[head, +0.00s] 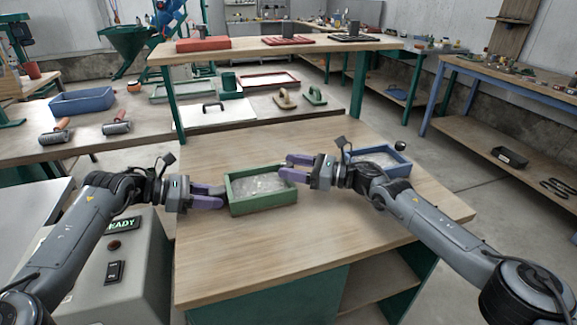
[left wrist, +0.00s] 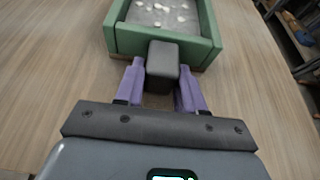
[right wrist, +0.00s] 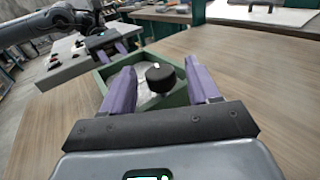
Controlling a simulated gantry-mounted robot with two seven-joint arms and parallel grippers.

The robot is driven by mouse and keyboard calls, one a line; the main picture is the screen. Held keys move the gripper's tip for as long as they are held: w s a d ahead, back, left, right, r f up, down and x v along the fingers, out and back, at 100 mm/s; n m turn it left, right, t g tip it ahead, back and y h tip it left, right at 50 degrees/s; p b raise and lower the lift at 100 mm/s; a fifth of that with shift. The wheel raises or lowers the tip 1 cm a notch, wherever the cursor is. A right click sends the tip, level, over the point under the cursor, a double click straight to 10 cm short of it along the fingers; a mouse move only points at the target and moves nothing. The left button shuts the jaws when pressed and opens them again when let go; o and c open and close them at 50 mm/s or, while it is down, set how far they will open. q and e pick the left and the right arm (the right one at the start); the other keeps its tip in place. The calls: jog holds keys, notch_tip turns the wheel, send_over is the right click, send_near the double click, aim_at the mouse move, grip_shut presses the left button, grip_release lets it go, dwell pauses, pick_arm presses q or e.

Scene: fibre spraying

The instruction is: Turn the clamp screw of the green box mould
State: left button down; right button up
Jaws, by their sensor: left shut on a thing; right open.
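The green box mould (head: 262,203) stands on the wooden table, filled with a grey, white-flecked mix. My left gripper (head: 222,197) is at its left end. In the left wrist view its purple fingers are shut on a dark grey block (left wrist: 163,60) at the mould's end wall. My right gripper (head: 286,168) is at the mould's right end. In the right wrist view a round black knob (right wrist: 160,78) with a white mark, apparently the clamp screw, sits between its open fingers. A gap shows on both sides; the head view hides the knob behind the fingers.
A blue box mould (head: 378,158) stands behind my right gripper, partly hidden by the arm. A grey control box (head: 130,265) with a lit READY display is at the table's left. The table front (head: 300,255) is clear. A raised shelf (head: 275,50) runs behind.

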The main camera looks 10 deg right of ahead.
jog(key=shift+w+a, duration=0.25)
jog(key=shift+a, duration=0.35)
jog(key=c, duration=1)
jog(key=shift+o, duration=0.2)
jog(key=shift+m+t+h, duration=0.3)
jog(key=shift+t, duration=0.1)
jog(key=shift+a+m+t+h, duration=0.1)
jog(key=shift+m+t+h, duration=2.6)
jog(key=shift+t, duration=0.5)
